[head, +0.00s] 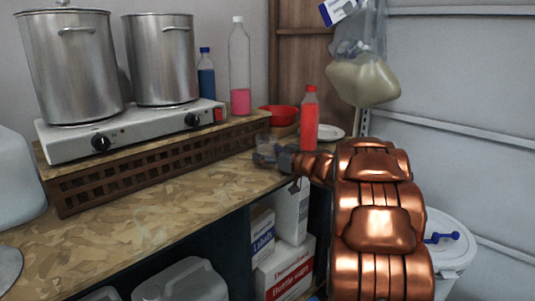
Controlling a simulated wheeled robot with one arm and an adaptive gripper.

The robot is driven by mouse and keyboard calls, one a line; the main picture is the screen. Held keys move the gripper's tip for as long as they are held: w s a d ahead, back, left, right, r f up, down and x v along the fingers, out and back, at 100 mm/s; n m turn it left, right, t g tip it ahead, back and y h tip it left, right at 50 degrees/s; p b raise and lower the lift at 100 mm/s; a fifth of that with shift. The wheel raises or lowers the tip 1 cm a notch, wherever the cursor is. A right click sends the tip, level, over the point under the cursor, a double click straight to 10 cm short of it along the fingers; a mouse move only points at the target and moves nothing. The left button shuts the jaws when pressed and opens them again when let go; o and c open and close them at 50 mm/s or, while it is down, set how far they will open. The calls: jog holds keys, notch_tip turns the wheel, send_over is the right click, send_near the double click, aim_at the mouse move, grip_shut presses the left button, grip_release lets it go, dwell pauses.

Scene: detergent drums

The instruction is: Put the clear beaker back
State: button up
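The clear beaker (265,149) appears as a small, faint see-through shape over the wooden worktop (190,203), near the right end of the raised shelf. My gripper (277,157) is dark and small at the end of my copper-coloured arm, which reaches in from the right. Its tip is right beside the beaker and overlaps its right side in the picture. I cannot tell whether the fingers touch or grip the beaker, or whether the beaker rests on the worktop.
A red bottle (309,120), a red bowl (278,116) and a white plate (329,132) stand just behind my gripper. A tall bottle with pink liquid (240,70), a blue bottle (206,75) and a hotplate with two pots (135,128) stand left. The front worktop is clear.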

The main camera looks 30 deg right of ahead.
jog(key=shift+r, duration=0.1)
jog(key=shift+s+d+r, duration=0.1)
jog(key=shift+s, duration=0.1)
jog(key=v, duration=1.1)
jog(key=shift+s+p, duration=0.3)
jog(key=shift+p, duration=0.15)
